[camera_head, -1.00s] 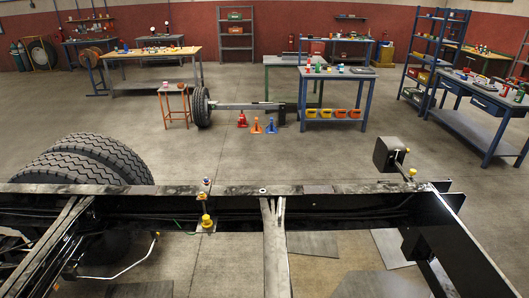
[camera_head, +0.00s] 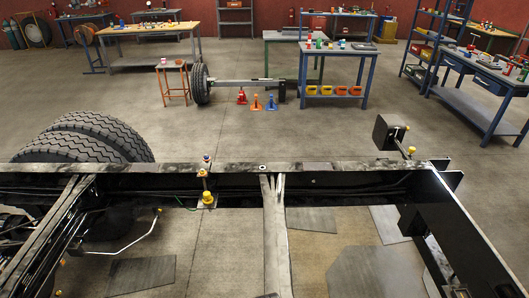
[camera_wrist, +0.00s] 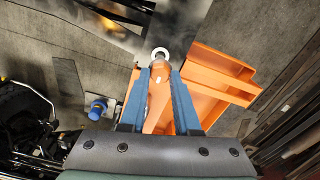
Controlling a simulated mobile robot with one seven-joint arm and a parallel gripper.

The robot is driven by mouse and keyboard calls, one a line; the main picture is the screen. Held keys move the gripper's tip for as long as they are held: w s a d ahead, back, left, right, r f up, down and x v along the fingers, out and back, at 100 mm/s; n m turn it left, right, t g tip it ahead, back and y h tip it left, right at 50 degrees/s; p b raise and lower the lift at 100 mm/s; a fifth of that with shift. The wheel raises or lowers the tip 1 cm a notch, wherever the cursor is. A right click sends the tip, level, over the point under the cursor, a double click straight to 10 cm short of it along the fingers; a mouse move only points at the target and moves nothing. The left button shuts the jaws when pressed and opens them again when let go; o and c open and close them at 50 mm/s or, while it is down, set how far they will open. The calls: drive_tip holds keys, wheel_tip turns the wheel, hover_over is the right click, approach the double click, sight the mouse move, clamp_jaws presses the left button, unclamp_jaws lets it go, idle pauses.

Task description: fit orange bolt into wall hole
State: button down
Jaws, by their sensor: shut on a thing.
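In the wrist view my gripper (camera_wrist: 160,76) has its two blue fingers shut on the orange bolt (camera_wrist: 158,88). A pale round ring (camera_wrist: 160,53) shows at the bolt's far end, just beyond the fingertips. The bolt points away from the camera, and its near part is hidden between the fingers. My gripper is not clearly visible in the head view. A small round mark (camera_head: 263,168) shows on the dark chassis beam (camera_head: 330,168); I cannot tell whether it is the wall hole. No hole stands clearly in line with the bolt in the wrist view.
A large orange bracket-like part (camera_wrist: 222,78) lies behind and right of the fingers in the wrist view. A blue-capped part (camera_wrist: 97,109) is at left. Yellow-topped fittings (camera_head: 206,198) stand by the beam.

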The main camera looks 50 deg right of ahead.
drive_tip(key=shift+f+b, duration=2.1)
drive_tip(key=shift+f, duration=0.75)
drive_tip(key=c, duration=0.5)
unclamp_jaws()
drive_tip(key=shift+c, duration=0.2)
wheel_tip(320, 180, up, 13)
drive_tip(key=shift+r+b, duration=0.1)
drive_tip(key=shift+b, duration=0.45)
